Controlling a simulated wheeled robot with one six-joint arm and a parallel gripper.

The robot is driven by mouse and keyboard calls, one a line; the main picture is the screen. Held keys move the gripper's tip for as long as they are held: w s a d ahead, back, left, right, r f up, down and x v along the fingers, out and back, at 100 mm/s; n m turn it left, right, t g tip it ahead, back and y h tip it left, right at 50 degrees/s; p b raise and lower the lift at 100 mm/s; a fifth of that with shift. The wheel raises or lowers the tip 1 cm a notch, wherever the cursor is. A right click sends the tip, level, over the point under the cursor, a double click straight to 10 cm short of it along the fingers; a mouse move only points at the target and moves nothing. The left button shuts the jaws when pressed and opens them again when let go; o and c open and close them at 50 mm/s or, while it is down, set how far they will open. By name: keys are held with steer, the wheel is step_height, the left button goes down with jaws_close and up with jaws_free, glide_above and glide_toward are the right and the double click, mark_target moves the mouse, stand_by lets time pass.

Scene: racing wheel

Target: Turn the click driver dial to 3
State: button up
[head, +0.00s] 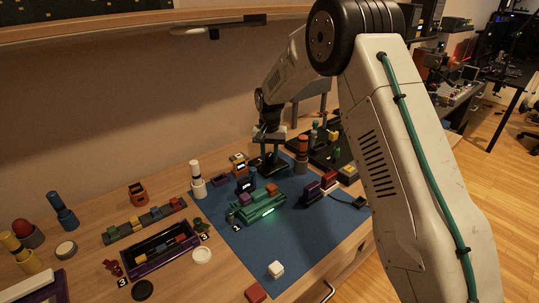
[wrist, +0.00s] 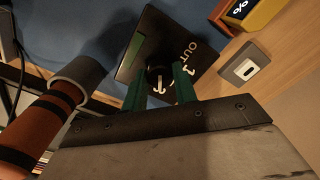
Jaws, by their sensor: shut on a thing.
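The click driver is a dark box with white lettering "OUT" in the wrist view (wrist: 150,43). In the head view it is at the back of the blue mat, mostly hidden under my gripper (head: 268,150). Its round black dial (wrist: 158,76) carries a white mark. In the wrist view my gripper's green fingers (wrist: 160,88) stand on both sides of the dial, shut on it. White marks show beside the dial, but I cannot read its setting surely.
An orange-brown cylinder with a grey cap (wrist: 50,115) stands close left of my gripper in the wrist view. A yellow block (wrist: 262,14) and a small grey box (wrist: 245,66) are at right. A green block assembly (head: 258,206) lies on the blue mat (head: 300,240), whose front is mostly clear.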

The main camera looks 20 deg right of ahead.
mark_target(270, 156)
steer(key=shift+w+r, duration=0.1)
steer(key=o, duration=1)
step_height(270, 156, up, 8)
steer(key=shift+f, duration=0.15)
steer(key=s+d+r+n, duration=0.1)
steer(key=s+r, duration=0.3)
steer(key=s, duration=1.2)
steer(key=s+d+r+n+t, duration=0.1)
steer(key=s+r, duration=0.4)
steer(key=s, duration=1.1)
steer(key=s+d+r+n, duration=0.1)
steer(key=s+r, duration=0.4)
steer(key=s, duration=1.2)
steer(key=shift+n, duration=0.8)
